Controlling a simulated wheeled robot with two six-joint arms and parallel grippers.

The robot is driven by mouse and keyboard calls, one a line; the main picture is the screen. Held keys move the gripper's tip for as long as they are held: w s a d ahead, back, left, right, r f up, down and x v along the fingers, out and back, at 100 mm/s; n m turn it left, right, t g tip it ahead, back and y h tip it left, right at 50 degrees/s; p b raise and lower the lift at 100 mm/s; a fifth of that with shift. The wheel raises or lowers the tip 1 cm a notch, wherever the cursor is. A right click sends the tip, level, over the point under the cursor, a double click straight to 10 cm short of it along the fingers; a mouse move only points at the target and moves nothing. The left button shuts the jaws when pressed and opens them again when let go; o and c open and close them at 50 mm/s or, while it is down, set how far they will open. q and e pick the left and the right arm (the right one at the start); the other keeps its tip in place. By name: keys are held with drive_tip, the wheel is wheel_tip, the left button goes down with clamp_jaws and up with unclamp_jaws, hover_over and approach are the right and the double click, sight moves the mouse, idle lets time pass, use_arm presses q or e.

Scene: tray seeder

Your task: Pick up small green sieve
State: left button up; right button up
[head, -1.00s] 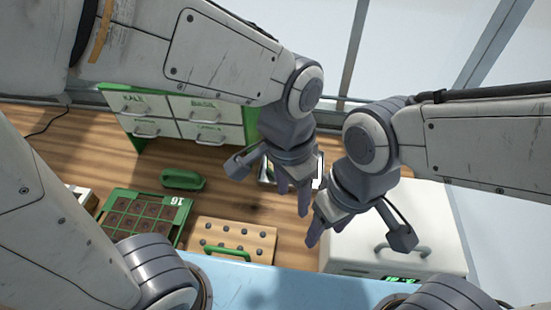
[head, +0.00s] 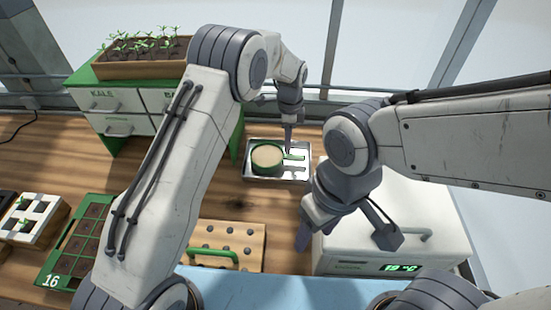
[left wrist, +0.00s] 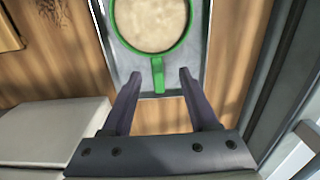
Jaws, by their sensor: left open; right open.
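The small green sieve (head: 267,157) sits in a shallow metal tray (head: 262,175) at the back middle of the table, its handle pointing right in the head view. Its mesh looks pale tan. In the left wrist view the sieve's green handle (left wrist: 158,74) points toward my left gripper (left wrist: 158,85). The two fingers are apart, one on each side of the handle's end, with nothing between them gripped. In the head view my left gripper (head: 289,140) points down over the handle.
A white box with a temperature display (head: 398,268) stands at the right. A peg board with a green handle (head: 240,236) and a green seed tray (head: 56,262) lie in front. A drawer cabinet (head: 117,124) with a seedling box (head: 140,69) stands at the back left.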

sight(287, 156)
use_arm(q)
drive_tip(key=shift+f, duration=0.8)
drive_tip(key=f+p, duration=0.1)
drive_tip(key=f, duration=0.1)
drive_tip(key=f+p, duration=0.1)
drive_tip(key=f, duration=0.1)
drive_tip(key=shift+s+f+p, duration=0.1)
drive_tip(key=shift+s+p, duration=0.2)
drive_tip(key=shift+s, duration=0.05)
drive_tip(key=shift+f, duration=0.55)
clamp_jaws()
